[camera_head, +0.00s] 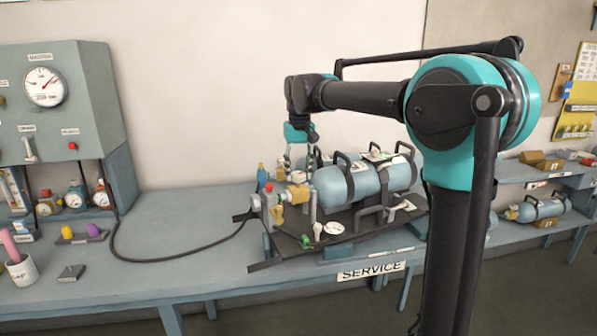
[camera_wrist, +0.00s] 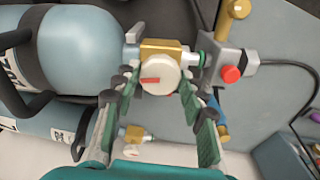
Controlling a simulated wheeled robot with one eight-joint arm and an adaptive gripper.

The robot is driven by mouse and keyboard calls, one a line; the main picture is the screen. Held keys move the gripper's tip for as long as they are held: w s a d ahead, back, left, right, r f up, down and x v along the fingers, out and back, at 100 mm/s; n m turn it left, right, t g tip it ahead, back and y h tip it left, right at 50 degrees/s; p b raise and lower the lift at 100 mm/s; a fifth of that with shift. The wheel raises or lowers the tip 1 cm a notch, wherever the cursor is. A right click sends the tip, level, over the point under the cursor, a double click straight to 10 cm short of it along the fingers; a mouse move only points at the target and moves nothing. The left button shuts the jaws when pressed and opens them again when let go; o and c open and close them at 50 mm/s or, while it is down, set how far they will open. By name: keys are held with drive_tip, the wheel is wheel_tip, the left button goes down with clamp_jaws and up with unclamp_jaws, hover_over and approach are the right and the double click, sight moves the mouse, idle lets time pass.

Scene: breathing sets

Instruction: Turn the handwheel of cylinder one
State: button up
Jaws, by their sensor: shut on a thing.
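A white round handwheel with a red mark (camera_wrist: 160,74) sits on a brass valve block (camera_wrist: 168,47) at the neck of a blue-grey cylinder (camera_wrist: 62,48). My gripper (camera_wrist: 161,82) has its fingers on both sides of the handwheel, shut on it. In the head view my gripper (camera_head: 298,160) points down at the valve end of the front cylinder (camera_head: 350,184). A second cylinder (camera_wrist: 38,122) lies beside the first, with its own brass valve (camera_wrist: 134,132). I cannot read which number the cylinders carry.
A grey fitting with a red button (camera_wrist: 231,74) and a black hose joins the valve. In the head view the hose (camera_head: 165,258) runs to a gauge panel (camera_head: 60,105) at left. Black handles (camera_head: 346,163) rise from the cylinders.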

drive_tip(key=m, duration=0.4)
drive_tip(key=shift+m, duration=0.3)
drive_tip(key=m, duration=0.3)
drive_tip(key=shift+m, duration=0.3)
drive_tip(key=m, duration=0.4)
drive_tip(key=shift+m, duration=0.3)
drive_tip(key=m, duration=0.3)
drive_tip(key=shift+m+h, duration=0.3)
drive_tip(key=m, duration=0.4)
drive_tip(key=shift+m+g, duration=0.3)
drive_tip(key=m, duration=0.3)
drive_tip(key=shift+m, duration=0.3)
drive_tip(key=m, duration=0.4)
drive_tip(key=shift+w, duration=0.1)
drive_tip(key=shift+m, duration=1.8)
